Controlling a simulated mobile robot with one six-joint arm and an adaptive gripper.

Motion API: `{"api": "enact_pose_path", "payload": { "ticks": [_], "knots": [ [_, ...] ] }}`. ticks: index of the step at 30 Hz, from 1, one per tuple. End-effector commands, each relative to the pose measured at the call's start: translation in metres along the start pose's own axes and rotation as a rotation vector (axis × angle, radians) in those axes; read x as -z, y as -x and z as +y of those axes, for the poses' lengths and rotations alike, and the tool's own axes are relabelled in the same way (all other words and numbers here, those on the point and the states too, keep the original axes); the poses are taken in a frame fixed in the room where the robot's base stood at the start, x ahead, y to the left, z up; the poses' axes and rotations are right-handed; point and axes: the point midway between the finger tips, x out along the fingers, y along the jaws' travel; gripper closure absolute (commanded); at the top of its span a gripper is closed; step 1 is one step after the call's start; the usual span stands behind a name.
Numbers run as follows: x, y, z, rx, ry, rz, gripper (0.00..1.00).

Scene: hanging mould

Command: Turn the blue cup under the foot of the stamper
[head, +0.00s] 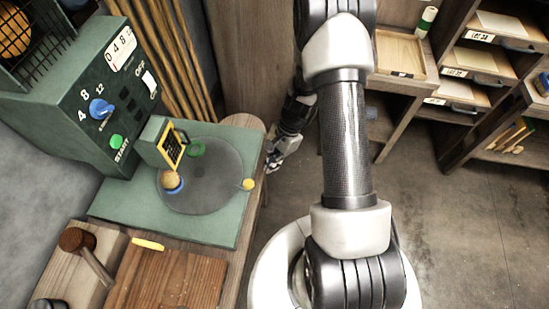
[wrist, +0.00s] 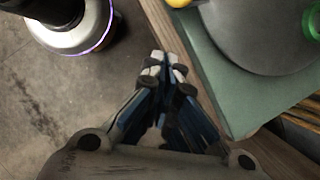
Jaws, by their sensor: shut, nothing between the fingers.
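A grey round turntable (head: 215,185) lies on a green base plate (head: 218,232). On its left part is the blue cup (head: 175,189), seen as a blue rim with a tan round thing (head: 170,179) over it. A green ring-shaped cup (head: 196,148) is at its back. A yellow knob (head: 248,184) sits at its right edge. The stamper seems to be the green block with a yellow-framed grid (head: 171,149); its foot is not clearly seen. My gripper (head: 273,166) is shut and empty, right of the bench edge. In the wrist view its fingertips (wrist: 165,66) are beside the edge.
A green control box (head: 90,85) with a blue dial (head: 100,109) and green start button (head: 117,141) stands at the back left. A mallet (head: 85,250) and yellow bar (head: 147,244) lie in front. Shelves (head: 480,60) stand right; the floor between is clear.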

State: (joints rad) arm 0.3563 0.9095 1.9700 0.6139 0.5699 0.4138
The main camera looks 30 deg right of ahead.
Motion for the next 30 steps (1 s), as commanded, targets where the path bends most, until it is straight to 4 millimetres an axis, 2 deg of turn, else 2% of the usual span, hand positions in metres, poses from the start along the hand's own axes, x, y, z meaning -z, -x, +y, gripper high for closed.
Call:
{"api": "enact_pose_path", "payload": {
  "ticks": [1, 6, 9, 15, 30],
  "knots": [
    [0.001, -0.016, 0.001, -0.003, 0.001, -0.001, 1.0],
    [0.001, -0.05, 0.001, -0.003, 0.001, -0.001, 1.0],
    [-0.017, -0.051, 0.0, 0.0, 0.005, 0.001, 1.0],
    [-0.034, -0.056, -0.001, 0.001, 0.003, 0.001, 1.0],
    [-0.037, -0.057, 0.0, 0.001, 0.001, 0.001, 1.0]
  ]
}}
